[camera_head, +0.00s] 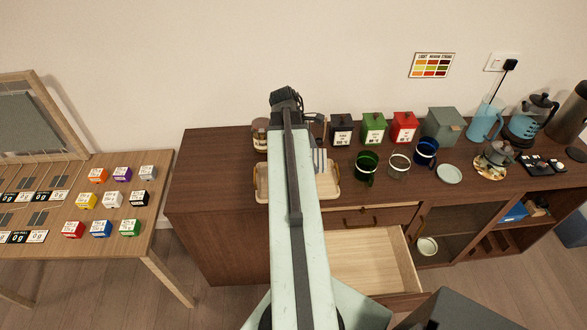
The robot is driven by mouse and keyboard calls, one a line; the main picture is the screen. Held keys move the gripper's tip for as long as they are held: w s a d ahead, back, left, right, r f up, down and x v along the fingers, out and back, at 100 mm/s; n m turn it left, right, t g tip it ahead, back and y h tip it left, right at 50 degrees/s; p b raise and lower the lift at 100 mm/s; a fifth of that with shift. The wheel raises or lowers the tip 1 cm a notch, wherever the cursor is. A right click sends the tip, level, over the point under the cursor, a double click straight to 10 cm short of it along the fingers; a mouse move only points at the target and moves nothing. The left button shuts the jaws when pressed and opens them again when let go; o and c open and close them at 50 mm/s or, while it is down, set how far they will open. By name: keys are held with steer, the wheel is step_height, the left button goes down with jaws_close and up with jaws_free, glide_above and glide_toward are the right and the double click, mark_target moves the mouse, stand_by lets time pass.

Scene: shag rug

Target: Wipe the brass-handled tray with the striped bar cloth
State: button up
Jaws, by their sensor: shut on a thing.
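The tray (329,190) is light-coloured with brass handles and lies on the dark wood sideboard, left of its middle. My own arm crosses in front and hides the tray's middle. A small grey-and-white striped piece, which looks like the striped bar cloth (319,161), shows at the tray's back, just right of my arm. I cannot tell whether it lies flat or is held. My arm reaches up the picture to a dark joint above the back of the sideboard. My gripper is hidden behind the arm, so its hold does not show.
A drawer (372,262) is open below. A side table (150,190) with small boxes is left.

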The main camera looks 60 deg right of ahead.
steer(key=shift+n+t, duration=0.3)
steer(key=shift+n, duration=0.4)
steer(key=shift+w+a+f+b, duration=1)
steer(key=shift+w+a+f, duration=0.15)
steer(key=shift+w+f, duration=0.15)
steer(key=shift+w+a+f+b, duration=1)
steer(key=shift+w+a+f, duration=0.15)
steer(key=shift+f, duration=0.2)
step_height(320, 180, down, 5)
steer(key=b, duration=0.5)
steer(key=shift+f, duration=0.1)
steer(key=shift+w+d, duration=0.35)
steer(key=shift+w, duration=0.25)
steer(key=shift+w+d, duration=0.2)
steer(key=shift+d, duration=0.6)
steer(key=shift+w+d, duration=0.35)
steer(key=shift+s+a, duration=0.45)
steer(key=shift+a, duration=0.35)
steer(key=shift+s+a, duration=0.7)
steer(key=shift+a, duration=0.1)
steer(key=shift+d+p+v, duration=0.2)
steer(key=shift+p+v, duration=0.85)
steer(key=r+p, duration=0.1)
steer(key=r, duration=0.1)
steer(key=r+p, duration=0.1)
steer(key=p, duration=0.1)
steer(key=r+p, duration=0.2)
steer(key=shift+s+d+r, duration=0.1)
steer(key=shift+s+r, duration=0.15)
steer(key=shift+r, duration=0.1)
